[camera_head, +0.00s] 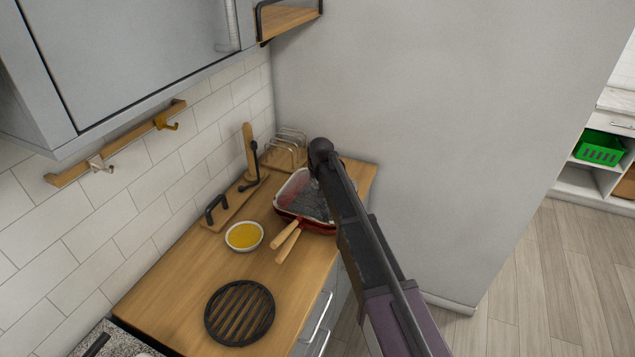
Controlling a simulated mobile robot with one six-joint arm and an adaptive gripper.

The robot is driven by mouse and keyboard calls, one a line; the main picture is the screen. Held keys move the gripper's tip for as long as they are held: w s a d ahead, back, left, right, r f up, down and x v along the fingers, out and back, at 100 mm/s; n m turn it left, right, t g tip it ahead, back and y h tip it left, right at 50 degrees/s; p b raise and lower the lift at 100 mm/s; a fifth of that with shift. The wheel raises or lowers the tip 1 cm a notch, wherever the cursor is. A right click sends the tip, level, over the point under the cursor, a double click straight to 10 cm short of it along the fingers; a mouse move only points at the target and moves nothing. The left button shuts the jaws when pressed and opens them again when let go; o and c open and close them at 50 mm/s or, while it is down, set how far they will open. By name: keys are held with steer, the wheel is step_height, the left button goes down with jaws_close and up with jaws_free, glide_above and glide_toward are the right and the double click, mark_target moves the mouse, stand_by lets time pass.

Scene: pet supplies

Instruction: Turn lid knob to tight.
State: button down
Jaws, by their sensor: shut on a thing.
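No lid knob can be made out. My arm reaches up from the lower right, and its dark end hangs over the right part of a red pan (287,206) with pale inner walls. A dark grey, patterned surface (310,205) shows inside the pan; I cannot tell whether it is a lid. My gripper (317,168) is at the arm's dark end, mostly hidden by the arm. Its fingertips and anything between them cannot be seen. The arm also covers the pan's right side.
Two wooden handles (288,240) point forward from the pan. A bowl of yellow contents (244,236) and a round black grate (240,313) sit on the wooden counter (170,290). A wooden board (228,208) and a wire rack (286,152) stand behind. A grey wall (430,120) bounds the right.

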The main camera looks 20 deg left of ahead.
steer(key=shift+a+m+h, duration=0.25)
steer(key=shift+m+h, duration=0.35)
steer(key=shift+m, duration=1)
steer(key=shift+a+m+h, duration=0.2)
steer(key=shift+m+h, duration=0.4)
steer(key=shift+m, duration=1)
steer(key=shift+s, duration=0.1)
steer(key=c, duration=0.6)
jaws_free()
steer(key=shift+d+n, duration=0.1)
steer(key=shift+n, duration=0.3)
